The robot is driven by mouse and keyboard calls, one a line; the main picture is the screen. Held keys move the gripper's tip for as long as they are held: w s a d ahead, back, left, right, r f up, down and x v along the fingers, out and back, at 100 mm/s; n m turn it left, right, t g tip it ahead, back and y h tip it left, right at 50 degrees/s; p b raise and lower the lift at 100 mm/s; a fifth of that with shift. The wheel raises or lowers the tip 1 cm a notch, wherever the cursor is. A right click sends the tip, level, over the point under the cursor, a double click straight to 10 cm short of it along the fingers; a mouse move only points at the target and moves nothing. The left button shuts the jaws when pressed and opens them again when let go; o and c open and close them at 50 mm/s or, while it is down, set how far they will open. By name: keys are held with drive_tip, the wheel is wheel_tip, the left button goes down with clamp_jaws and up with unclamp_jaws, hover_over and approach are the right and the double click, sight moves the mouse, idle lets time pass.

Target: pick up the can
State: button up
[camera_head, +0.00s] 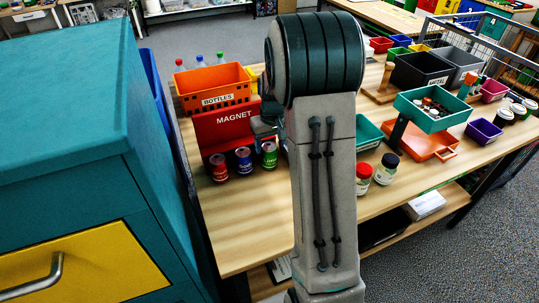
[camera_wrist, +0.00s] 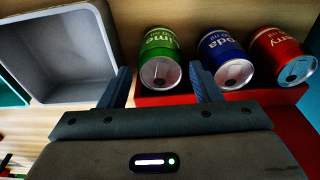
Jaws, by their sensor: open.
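Three cans stand in a row on the table in front of a red MAGNET box (camera_head: 207,133): a red can (camera_head: 218,168), a blue can (camera_head: 243,161) and a green can (camera_head: 269,155). In the wrist view the green lime can (camera_wrist: 159,62) is nearest my gripper, then the blue soda can (camera_wrist: 222,58), then the red cherry can (camera_wrist: 283,55). My gripper (camera_wrist: 160,70) is open and empty, its fingertips on either side of the green can's near end in the picture; contact cannot be told. In the head view my arm hides much of the gripper.
An orange BOTTLES bin (camera_head: 213,88) stands behind the cans. A grey bin (camera_wrist: 62,50) is close to my left finger in the wrist view. Two jars (camera_head: 386,169) stand right of my arm. A teal cabinet (camera_head: 65,130) fills the left. The table front is clear.

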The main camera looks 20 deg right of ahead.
sight(269, 147)
drive_tip(key=shift+w+f, duration=0.15)
drive_tip(key=shift+f, duration=0.6)
drive_tip(key=shift+w+f, duration=0.15)
drive_tip(key=shift+f, duration=0.6)
drive_tip(key=shift+c, duration=0.4)
drive_tip(key=c, duration=0.6)
drive_tip(key=shift+c, duration=0.2)
